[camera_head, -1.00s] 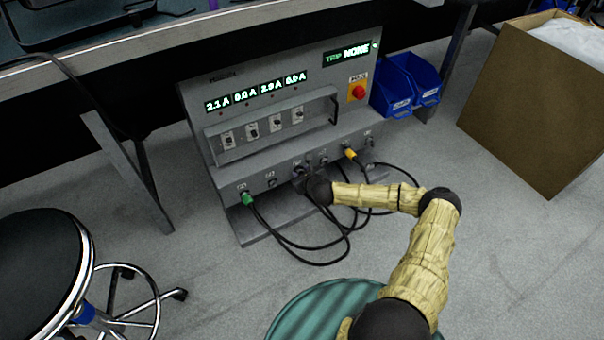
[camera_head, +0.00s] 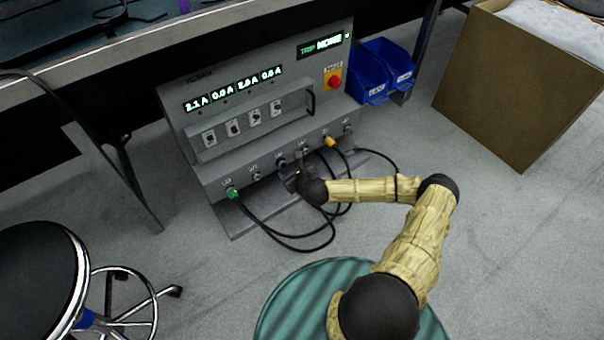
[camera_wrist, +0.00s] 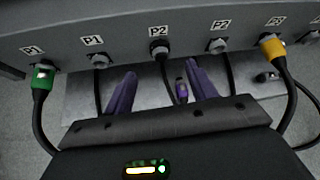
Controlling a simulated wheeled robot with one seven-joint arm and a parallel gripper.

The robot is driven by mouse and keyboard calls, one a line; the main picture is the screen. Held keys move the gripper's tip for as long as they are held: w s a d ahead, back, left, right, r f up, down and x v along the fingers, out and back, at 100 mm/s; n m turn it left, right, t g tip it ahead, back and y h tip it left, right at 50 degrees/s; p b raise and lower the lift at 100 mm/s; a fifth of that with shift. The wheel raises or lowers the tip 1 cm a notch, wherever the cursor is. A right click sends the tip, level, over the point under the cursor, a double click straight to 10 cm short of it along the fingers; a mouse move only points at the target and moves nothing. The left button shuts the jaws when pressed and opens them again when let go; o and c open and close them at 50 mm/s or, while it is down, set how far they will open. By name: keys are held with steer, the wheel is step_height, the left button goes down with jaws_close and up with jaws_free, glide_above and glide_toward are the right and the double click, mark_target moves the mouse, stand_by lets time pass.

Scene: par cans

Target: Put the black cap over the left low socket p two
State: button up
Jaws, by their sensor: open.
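The left P2 socket (camera_wrist: 158,46) is in the low row, near the middle of the wrist view; it also shows in the head view (camera_head: 281,161). A dark line hangs below it. My gripper (camera_wrist: 160,69) is open, its two purple fingers below and either side of that socket. In the head view my gripper (camera_head: 299,178) is in front of the low row. A small dark piece with a purple band (camera_wrist: 181,90) shows between the fingers, nearer the right one; I cannot tell if they touch. A small black piece (camera_wrist: 266,76) lies right of the fingers, possibly the black cap.
A green plug (camera_wrist: 43,74) is at the left and a yellow plug (camera_wrist: 271,46) at the right, with black cables looping down. The right P2 socket (camera_wrist: 218,44) has a grey fitting. Blue bins (camera_head: 385,70), a cardboard box (camera_head: 505,85) and a stool (camera_head: 40,275) stand around.

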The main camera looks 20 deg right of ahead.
steer(key=p+v, duration=0.4)
steer(key=v, duration=0.6)
steer(key=s+a+r+n+g+y+p, duration=0.3)
steer(key=s+a+r+n+g, duration=0.15)
steer(key=n, duration=0.65)
steer(key=s+d+r+n+g+h+p, duration=0.1)
steer(key=s+r+n+g+h+p, duration=0.2)
steer(key=s+r+n, duration=1)
steer(key=w+d+r+n+g+h+p, duration=0.15)
steer(key=r+n+p, duration=0.45)
steer(key=r, duration=1.6)
step_height(320, 180, up, 38)
steer(key=n+p, duration=0.1)
steer(key=p, duration=3.5)
steer(key=shift+s+h, duration=0.35)
steer(key=shift+s, duration=0.15)
